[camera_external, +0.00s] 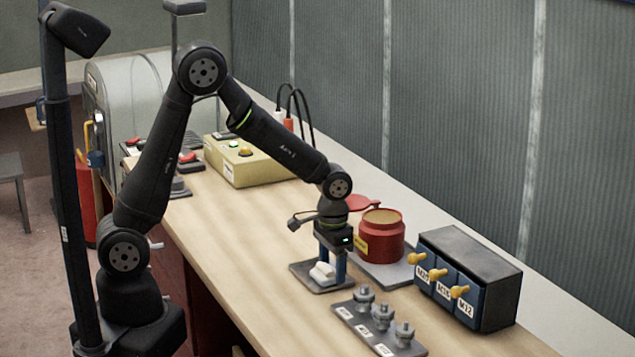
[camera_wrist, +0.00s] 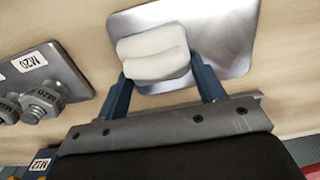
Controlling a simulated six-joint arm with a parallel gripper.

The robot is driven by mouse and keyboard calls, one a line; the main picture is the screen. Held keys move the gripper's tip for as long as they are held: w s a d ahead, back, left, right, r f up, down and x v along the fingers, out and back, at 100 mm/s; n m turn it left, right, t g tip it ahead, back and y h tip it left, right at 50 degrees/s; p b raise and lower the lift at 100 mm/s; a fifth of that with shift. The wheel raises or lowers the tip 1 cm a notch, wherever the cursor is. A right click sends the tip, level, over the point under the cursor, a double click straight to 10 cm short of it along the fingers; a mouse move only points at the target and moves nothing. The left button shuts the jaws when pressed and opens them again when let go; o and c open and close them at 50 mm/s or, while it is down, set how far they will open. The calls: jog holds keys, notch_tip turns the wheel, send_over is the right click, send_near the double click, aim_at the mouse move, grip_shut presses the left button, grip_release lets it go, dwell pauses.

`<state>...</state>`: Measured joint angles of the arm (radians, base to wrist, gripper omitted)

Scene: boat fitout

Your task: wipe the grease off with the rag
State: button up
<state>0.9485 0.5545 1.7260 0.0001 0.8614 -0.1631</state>
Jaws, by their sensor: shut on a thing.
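The rag (camera_external: 322,272) is a small white folded pad. My gripper (camera_external: 333,270) is shut on it and holds it low over a grey metal plate (camera_external: 301,279) on the bench. In the wrist view the rag (camera_wrist: 153,55) sits between the two blue fingers of my gripper (camera_wrist: 160,78), over the shiny plate (camera_wrist: 225,40). Whether the rag touches the plate I cannot tell. No grease shows on the visible part of the plate; the part under the rag is hidden.
A red pot (camera_external: 380,240) stands on another grey plate just right of my gripper. A rack of bolts (camera_external: 372,322) lies in front, near a black box with blue drawers (camera_external: 470,280). A yellow control box (camera_external: 245,160) stands farther back. The bench's left strip is clear.

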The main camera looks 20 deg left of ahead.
jog(key=shift+s+d, duration=0.35)
jog(key=shift+s, duration=0.05)
jog(key=shift+d+r, duration=0.1)
jog(key=shift+r, duration=4)
